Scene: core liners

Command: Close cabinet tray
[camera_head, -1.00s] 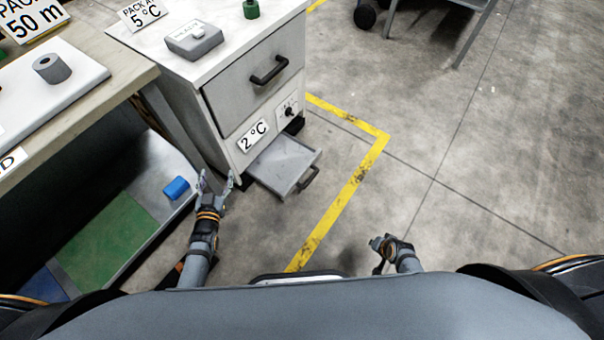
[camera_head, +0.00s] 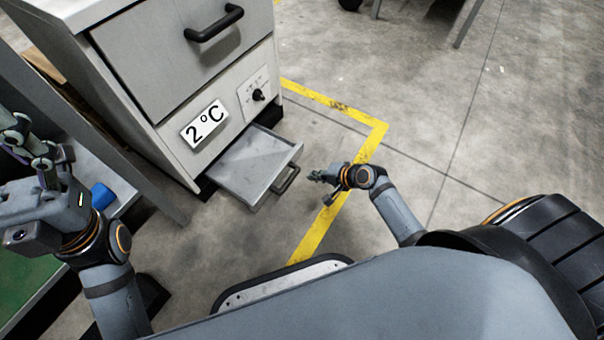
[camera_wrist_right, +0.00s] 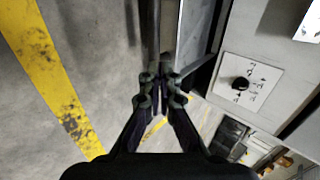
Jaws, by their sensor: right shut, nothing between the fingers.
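The cabinet tray (camera_head: 245,165) is a shallow grey drawer, pulled out low on the white cabinet (camera_head: 165,100), under a "2 °C" label. Its dark handle (camera_head: 286,180) faces my right gripper (camera_head: 318,175). My right gripper is shut and empty, a little right of the handle with a small gap in the head view. In the right wrist view, the shut fingers (camera_wrist_right: 160,95) point toward the tray (camera_wrist_right: 200,35), whose side runs up the picture. My left gripper (camera_head: 30,145) is at the far left, away from the tray; its fingers overlap, so its opening is unclear.
A larger closed drawer with a black handle (camera_head: 213,23) is above the tray. A control panel with a knob (camera_head: 258,95) is beside the label. A blue block (camera_head: 102,196) lies on a low shelf at left. Floor right of the tray is free, with a yellow line (camera_head: 375,140).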

